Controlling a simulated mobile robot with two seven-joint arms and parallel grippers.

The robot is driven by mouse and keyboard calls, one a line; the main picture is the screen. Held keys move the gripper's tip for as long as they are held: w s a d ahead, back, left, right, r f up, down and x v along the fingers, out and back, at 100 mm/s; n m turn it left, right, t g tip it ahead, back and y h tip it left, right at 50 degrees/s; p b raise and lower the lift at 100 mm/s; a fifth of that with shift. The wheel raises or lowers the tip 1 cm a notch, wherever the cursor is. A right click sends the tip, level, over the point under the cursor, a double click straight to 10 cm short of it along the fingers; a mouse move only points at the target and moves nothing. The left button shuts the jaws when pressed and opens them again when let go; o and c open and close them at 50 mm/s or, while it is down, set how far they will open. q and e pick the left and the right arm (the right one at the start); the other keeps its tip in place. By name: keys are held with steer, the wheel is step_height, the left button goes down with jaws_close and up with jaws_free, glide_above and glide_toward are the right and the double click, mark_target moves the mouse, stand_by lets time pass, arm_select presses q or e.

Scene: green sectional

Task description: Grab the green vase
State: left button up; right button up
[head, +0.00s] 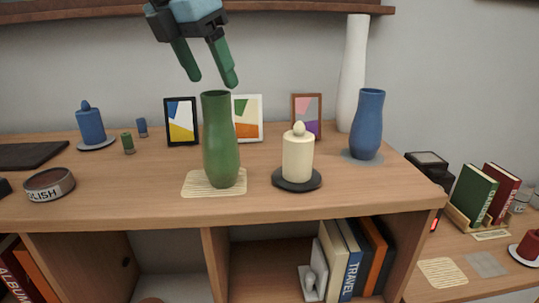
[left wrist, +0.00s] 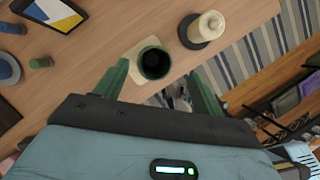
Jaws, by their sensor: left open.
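The green vase (head: 220,145) stands upright on a light woven mat (head: 197,186) near the front of the wooden shelf top. My left gripper (head: 209,82) is open and empty, pointing down above the vase, with its fingertips just over the rim in the head view. In the left wrist view the vase's dark round mouth (left wrist: 154,63) shows beyond and between the two green fingers (left wrist: 160,83). I see no contact with the vase. My right gripper is in neither view.
A cream candle (head: 298,156) on a dark dish stands close right of the vase. A blue vase (head: 367,125), a tall white vase (head: 353,75) and picture frames (head: 181,121) stand behind. A small green cylinder (head: 128,144) is at left. A wall shelf (head: 100,12) runs above.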

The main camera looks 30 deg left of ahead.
mark_target(218, 105)
arm_select(q)
steer(key=shift+w+d+r, duration=0.1)
steer(key=shift+d+r, duration=0.05)
steer(key=shift+r, duration=0.05)
steer(key=shift+f, duration=0.35)
steer(key=x, duration=0.4)
steer(key=a+p+x, duration=0.1)
steer(key=x, duration=0.1)
steer(key=shift+f, duration=0.3)
steer(key=shift+w+f, duration=0.1)
steer(key=shift+f, duration=0.25)
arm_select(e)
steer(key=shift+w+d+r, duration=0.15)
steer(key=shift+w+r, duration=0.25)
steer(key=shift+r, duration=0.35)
arm_select(q)
steer(key=shift+r, duration=0.1)
jaws_close()
